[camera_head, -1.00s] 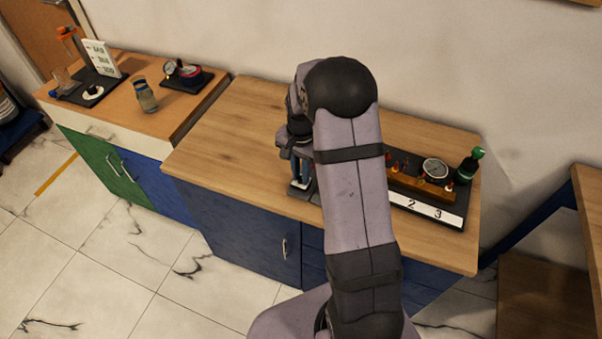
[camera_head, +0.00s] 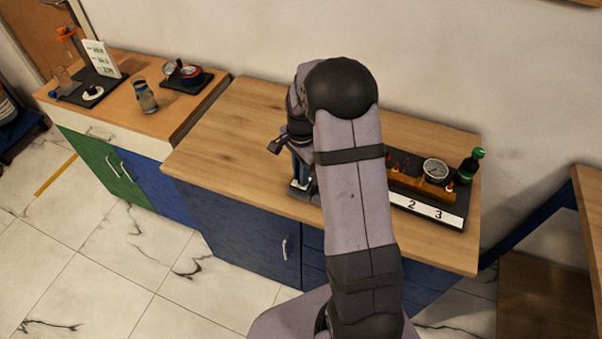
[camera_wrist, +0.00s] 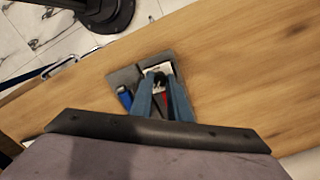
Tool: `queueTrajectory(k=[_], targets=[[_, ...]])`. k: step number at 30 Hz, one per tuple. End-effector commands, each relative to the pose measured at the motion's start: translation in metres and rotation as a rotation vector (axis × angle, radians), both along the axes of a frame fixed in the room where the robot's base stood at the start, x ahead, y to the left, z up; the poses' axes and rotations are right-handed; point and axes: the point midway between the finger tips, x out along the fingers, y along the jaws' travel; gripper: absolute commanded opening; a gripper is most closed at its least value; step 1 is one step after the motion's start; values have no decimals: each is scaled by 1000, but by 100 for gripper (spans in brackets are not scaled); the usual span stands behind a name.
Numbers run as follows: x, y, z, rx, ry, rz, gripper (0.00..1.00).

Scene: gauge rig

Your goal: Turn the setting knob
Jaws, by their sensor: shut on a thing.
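The setting knob (camera_wrist: 159,78) is small and black. It stands on a white-faced plate (camera_wrist: 155,67) on a grey base (camera_wrist: 125,77), in the middle of the wrist view. My gripper (camera_wrist: 161,92) is over the base, its two blue-grey fingers on either side of the knob and shut on it. The fingers hide part of the knob, and its pointer and marks cannot be read. In the head view my gripper (camera_head: 301,182) is low over the bench, and my arm hides most of the base.
A blue piece (camera_wrist: 125,98) and a red strip show beside the fingers. The wooden bench top (camera_head: 225,135) is clear to the left.

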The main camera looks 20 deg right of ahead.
Motion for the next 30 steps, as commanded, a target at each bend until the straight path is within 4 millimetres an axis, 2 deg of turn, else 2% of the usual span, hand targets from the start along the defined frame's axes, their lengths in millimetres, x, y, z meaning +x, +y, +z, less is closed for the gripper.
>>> queueTrajectory(k=[3, 4, 6, 19, 30], targets=[[1, 0, 1, -1, -2, 1, 0], [1, 0, 1, -1, -1, 1, 18], [1, 0, 1, -1, -1, 1, 35], [1, 0, 6, -1, -2, 2, 35], [1, 0, 52, -2, -6, 2, 35]])
